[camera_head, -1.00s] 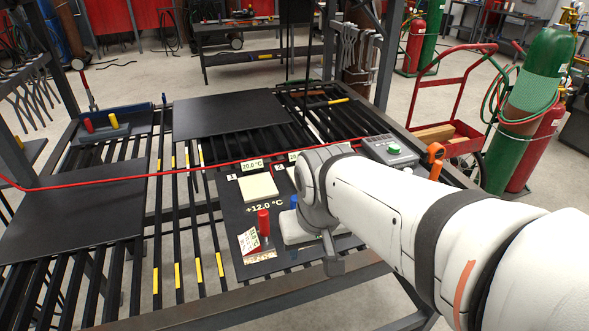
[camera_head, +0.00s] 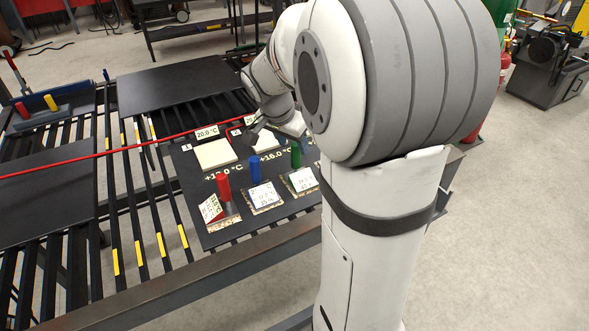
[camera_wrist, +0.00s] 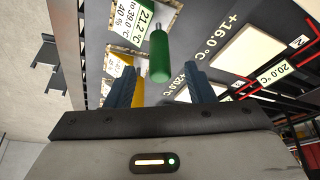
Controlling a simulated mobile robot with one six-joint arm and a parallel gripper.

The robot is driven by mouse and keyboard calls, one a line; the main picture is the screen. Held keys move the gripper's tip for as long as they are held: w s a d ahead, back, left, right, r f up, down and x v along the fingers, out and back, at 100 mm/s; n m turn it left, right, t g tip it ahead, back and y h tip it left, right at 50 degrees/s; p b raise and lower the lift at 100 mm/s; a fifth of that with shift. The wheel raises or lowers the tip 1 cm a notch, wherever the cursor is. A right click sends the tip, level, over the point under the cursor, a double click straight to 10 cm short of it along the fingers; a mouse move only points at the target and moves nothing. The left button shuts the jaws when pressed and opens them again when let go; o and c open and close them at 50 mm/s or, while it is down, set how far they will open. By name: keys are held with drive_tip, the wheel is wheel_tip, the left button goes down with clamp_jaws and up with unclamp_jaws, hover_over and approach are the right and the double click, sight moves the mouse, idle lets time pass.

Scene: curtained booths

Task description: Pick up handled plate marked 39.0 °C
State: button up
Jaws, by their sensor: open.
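In the wrist view a plate (camera_wrist: 147,8) with an upright green handle (camera_wrist: 160,52) carries a card reading 21.2 °C to 39.0 °C, 40 %. That plate also shows in the head view, with its green handle (camera_head: 295,156). My gripper (camera_wrist: 160,78) is open and empty. Its two blue-grey fingers lie either side of the green handle's near end in the picture; I cannot tell how far beyond them the handle is. A yellow handle (camera_wrist: 138,94) shows beside the left finger, partly hidden, near another card (camera_wrist: 115,66). My arm covers part of the head view.
Plates with a red handle (camera_head: 223,186) and a blue handle (camera_head: 255,170) stand left of the green one on the dark board (camera_head: 222,231). Pale square pads (camera_head: 214,154) lie behind them. A red cable (camera_head: 90,157) crosses the slatted table.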

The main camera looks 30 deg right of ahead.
sight(294, 145)
drive_tip(key=x, duration=0.4)
drive_tip(key=shift+d, duration=0.2)
drive_tip(key=shift+c, duration=0.4)
clamp_jaws()
drive_tip(key=shift+w+r, duration=0.1)
